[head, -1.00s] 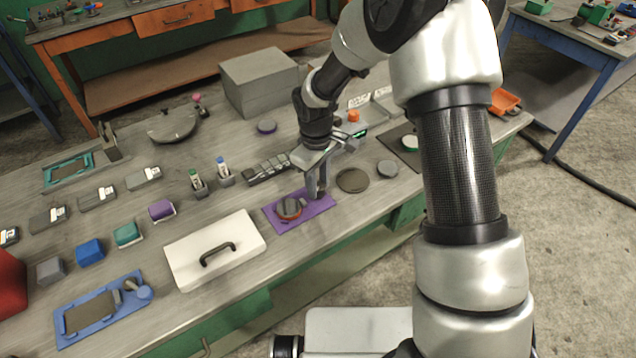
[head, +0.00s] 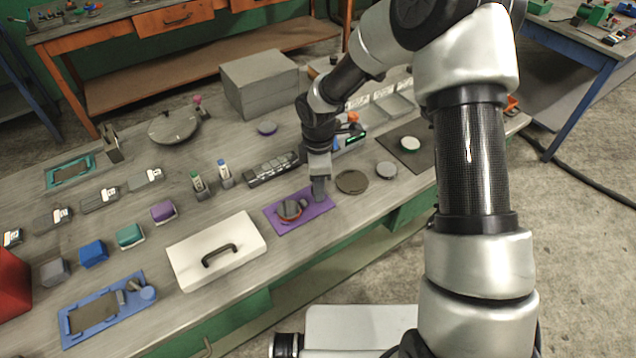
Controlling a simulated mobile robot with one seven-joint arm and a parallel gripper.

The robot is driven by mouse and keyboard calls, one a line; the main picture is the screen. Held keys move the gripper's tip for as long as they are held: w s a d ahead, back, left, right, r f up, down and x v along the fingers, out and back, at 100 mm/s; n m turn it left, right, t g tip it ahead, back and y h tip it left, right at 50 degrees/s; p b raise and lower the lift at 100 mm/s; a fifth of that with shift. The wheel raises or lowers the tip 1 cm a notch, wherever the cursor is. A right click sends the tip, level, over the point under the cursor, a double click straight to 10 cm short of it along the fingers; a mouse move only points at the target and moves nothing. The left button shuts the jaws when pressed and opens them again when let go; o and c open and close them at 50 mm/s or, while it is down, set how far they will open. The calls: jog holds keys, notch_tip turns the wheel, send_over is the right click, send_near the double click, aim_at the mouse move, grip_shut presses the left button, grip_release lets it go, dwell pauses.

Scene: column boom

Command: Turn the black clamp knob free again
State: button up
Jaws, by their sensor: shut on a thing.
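The purple clamp fixture (head: 285,225) lies on the grey bench in the middle of the head view. A dark round part with an orange-brown rim (head: 289,210) sits on it, with a small grey clamp piece just to its right. My gripper (head: 319,192) points straight down at the right end of the fixture. Its jaws are shut on the clamp knob, which is mostly hidden by the fingers. I cannot make out how far the knob is turned.
A white lid with a black handle (head: 190,255) lies left of the fixture. A dark disc (head: 352,182) lies close to the right. A blue fixture (head: 75,322) is at the front left.

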dwell(0.4)
jog(key=o, duration=1)
jog(key=shift+o, duration=0.2)
notch_tip(320, 180, up, 18)
jog(key=p, duration=0.1)
jog(key=shift+s+f, duration=0.25)
jog(key=shift+s, duration=0.05)
jog(key=shift+d, duration=0.15)
